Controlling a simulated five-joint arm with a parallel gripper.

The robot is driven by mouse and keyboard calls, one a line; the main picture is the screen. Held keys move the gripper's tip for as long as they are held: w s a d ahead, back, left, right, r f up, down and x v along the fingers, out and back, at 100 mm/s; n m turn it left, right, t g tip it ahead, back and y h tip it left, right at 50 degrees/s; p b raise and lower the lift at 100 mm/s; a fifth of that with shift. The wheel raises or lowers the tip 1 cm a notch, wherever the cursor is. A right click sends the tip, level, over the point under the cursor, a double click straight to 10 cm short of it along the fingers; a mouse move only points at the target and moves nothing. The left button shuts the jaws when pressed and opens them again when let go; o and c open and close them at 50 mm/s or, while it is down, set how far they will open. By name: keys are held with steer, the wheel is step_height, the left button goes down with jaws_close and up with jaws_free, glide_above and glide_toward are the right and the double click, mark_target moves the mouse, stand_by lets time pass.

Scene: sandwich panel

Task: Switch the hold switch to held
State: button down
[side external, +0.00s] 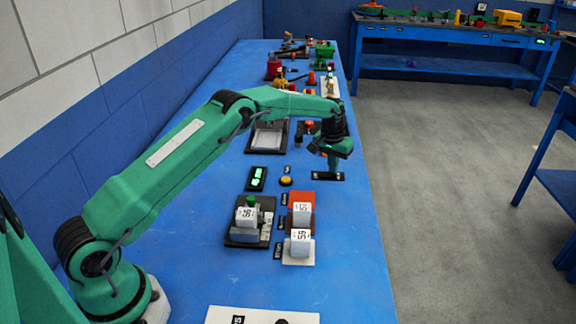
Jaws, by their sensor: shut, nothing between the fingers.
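My green gripper (333,168) points down on the right side of the blue bench. It is shut and empty. Its tip is at or just above a small black plate (321,176) with small light marks, which may be the hold switch. The gripper hides part of this plate, and I cannot tell the switch's position or whether the tip touches it. A yellow round button (286,182) is left of the plate. A small display with green digits (257,173) is further left.
Nearer stand white blocks marked with numbers on a dark base (236,238), a red holder (302,196) and a pale holder (299,259). A black-framed tray (267,138) lies behind. Several coloured items crowd the far end. The bench's right edge is close to my gripper.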

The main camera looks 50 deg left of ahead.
steer(key=shift+f, duration=0.3)
stand_by(0.4)
steer(key=shift+r, duration=3.55)
steer(key=shift+r, duration=0.1)
